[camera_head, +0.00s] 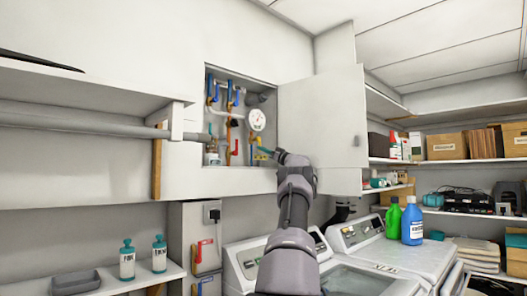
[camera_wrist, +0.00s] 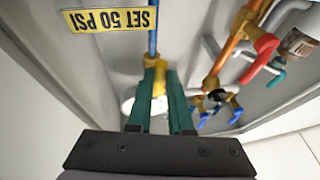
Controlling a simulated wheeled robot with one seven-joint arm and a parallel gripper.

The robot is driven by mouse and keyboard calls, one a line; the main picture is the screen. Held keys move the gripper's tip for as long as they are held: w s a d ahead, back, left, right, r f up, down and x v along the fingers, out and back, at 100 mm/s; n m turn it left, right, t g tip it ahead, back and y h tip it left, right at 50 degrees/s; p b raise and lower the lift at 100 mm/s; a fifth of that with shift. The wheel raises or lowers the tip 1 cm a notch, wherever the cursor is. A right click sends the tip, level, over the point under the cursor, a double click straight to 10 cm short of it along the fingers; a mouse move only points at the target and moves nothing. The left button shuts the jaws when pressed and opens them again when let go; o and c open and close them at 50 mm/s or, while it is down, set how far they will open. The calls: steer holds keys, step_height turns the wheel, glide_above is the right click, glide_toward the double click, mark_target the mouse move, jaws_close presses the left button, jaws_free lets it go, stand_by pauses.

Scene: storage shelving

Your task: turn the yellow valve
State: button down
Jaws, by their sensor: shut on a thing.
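The yellow valve (camera_wrist: 159,82) shows in the wrist view between the two green fingers of my gripper (camera_wrist: 160,78), below a brass fitting on a blue pipe. My gripper is shut on the valve's yellow handle. In the head view my gripper (camera_head: 268,152) reaches into the lower right part of the open wall box (camera_head: 241,180). There the valve is too small and covered to make out clearly.
A yellow "SET 50 PSI" label (camera_wrist: 112,19) is beside the blue pipe. A red valve handle (camera_wrist: 262,55) and blue handles are to the right. A round gauge (camera_head: 257,120) is above my gripper. The open box door (camera_head: 322,115) stands right; washing machines are below.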

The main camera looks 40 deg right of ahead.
steer(key=shift+d+n, duration=0.1)
steer(key=shift+n, duration=0.2)
steer(key=c, duration=0.8)
jaws_free()
steer(key=shift+c, duration=0.2)
steer(key=shift+s+d+f, duration=0.2)
steer(key=shift+s+d, duration=0.05)
steer(key=shift+s, duration=0.25)
steer(key=v, duration=0.9)
steer(key=shift+s+f, duration=0.15)
steer(key=shift+s, duration=0.15)
steer(key=shift+d, duration=0.1)
